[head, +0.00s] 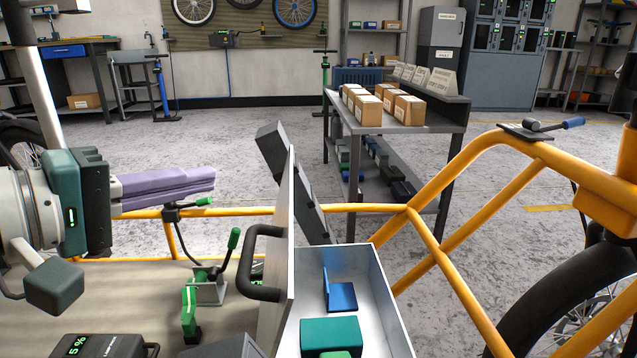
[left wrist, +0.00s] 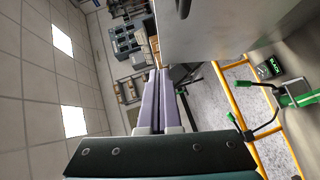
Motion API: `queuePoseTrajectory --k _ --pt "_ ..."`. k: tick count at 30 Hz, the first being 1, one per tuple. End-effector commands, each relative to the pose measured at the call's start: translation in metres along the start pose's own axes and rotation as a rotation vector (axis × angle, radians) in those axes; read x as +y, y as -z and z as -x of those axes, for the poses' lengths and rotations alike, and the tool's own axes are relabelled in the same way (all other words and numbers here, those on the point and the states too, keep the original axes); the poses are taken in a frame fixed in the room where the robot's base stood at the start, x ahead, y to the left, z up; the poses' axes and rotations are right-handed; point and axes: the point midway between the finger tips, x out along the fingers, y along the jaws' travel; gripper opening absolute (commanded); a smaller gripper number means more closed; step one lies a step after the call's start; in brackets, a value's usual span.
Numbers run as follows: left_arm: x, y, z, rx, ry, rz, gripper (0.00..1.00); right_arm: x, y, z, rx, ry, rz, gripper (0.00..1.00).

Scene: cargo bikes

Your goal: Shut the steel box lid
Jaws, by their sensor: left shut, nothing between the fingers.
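The steel box (head: 390,325) is at the bottom middle of the head view, open at the top. Its lid (head: 285,225) stands nearly upright along the box's left side, seen almost edge-on. A black handle (head: 250,265) sticks out leftward from the lid. Inside lie a blue part (head: 342,296) and a teal block (head: 330,336). My left gripper (head: 212,180) is shut and empty, left of the lid and apart from it, with purple fingers pointing right. In the left wrist view, the fingers (left wrist: 158,75) show beside a large grey panel, probably the lid (left wrist: 225,25). My right gripper is not in view.
Orange bike tubes (head: 445,210) run behind and right of the box. A green clamp (head: 190,300) stands on the bed below my gripper. A dark slanted bar (head: 292,180) is behind the lid. A trolley with cartons (head: 368,110) stands beyond.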

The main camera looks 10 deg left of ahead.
Motion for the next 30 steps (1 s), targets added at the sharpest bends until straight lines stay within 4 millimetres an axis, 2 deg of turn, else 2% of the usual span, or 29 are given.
queuePoseTrajectory --k 1,7,12,18,30 --pt "-0.001 0.000 -0.012 0.004 -0.007 0.002 0.00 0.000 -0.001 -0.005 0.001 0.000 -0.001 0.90" --pt "-0.002 -0.001 -0.054 0.000 -0.005 0.000 0.00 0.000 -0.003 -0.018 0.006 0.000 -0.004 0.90" --pt "0.000 -0.019 -0.067 -0.002 -0.001 0.003 0.00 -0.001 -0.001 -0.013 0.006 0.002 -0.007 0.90" --pt "-0.001 -0.028 -0.076 -0.001 0.001 -0.001 0.00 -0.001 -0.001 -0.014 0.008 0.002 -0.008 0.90" --pt "0.000 -0.029 -0.077 -0.001 0.002 -0.003 0.00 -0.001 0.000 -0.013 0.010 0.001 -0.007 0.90"
